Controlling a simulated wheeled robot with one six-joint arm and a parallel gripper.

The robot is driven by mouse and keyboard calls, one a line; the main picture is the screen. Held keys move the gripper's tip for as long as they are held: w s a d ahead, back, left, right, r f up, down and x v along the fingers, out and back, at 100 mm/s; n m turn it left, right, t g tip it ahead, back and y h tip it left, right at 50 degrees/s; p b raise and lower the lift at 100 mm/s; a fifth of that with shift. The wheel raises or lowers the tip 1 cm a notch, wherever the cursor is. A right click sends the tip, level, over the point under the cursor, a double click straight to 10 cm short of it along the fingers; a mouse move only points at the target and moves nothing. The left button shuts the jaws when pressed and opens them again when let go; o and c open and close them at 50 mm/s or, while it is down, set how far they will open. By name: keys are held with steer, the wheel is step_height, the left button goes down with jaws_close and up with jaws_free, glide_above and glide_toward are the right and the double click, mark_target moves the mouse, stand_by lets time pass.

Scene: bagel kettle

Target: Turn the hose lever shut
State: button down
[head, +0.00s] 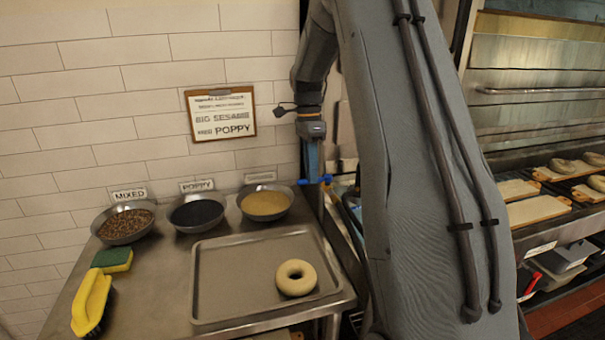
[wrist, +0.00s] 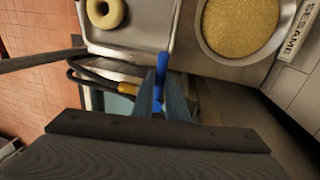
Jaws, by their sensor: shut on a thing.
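The blue hose lever (head: 319,181) shows in the head view just right of the steel table, below my gripper (head: 313,160). In the wrist view the lever (wrist: 161,68) sticks up between the two fingers of my gripper (wrist: 161,88), which is shut on it. The fingers hide part of the lever. A dark hose (wrist: 92,75) with a yellow fitting (wrist: 128,89) runs to the left of the lever in the wrist view. The valve body under the fingers is hidden.
The steel table (head: 165,285) bears a tray (head: 225,290) with one bagel (head: 296,277), three seed bowls, a sponge (head: 112,260) and a yellow brush (head: 91,302). A sign (head: 221,113) hangs on the tiled wall. Shelves with boards stand at the right.

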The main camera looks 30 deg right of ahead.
steer(key=shift+w+d+r, duration=0.1)
steer(key=shift+r, duration=0.05)
stand_by(0.3)
steer(key=c, duration=1.7)
jaws_free()
steer(key=shift+c, duration=0.2)
step_height(320, 180, up, 8)
steer(key=w+b, duration=0.1)
steer(key=b, duration=0.1)
steer(key=shift+w+f, duration=0.2)
steer(key=shift+f, duration=0.05)
steer(key=s+a+f+n+t, duration=0.1)
steer(key=s+a+f+n, duration=0.6)
steer(key=s, duration=0.5)
steer(key=s+a+f+n+t, duration=0.2)
steer(key=s+a+f+n, duration=0.6)
steer(key=s+a+n, duration=0.4)
steer(key=shift+s+f+n+t, duration=0.25)
steer(key=shift+s+n+t, duration=0.05)
steer(key=shift+n, duration=0.3)
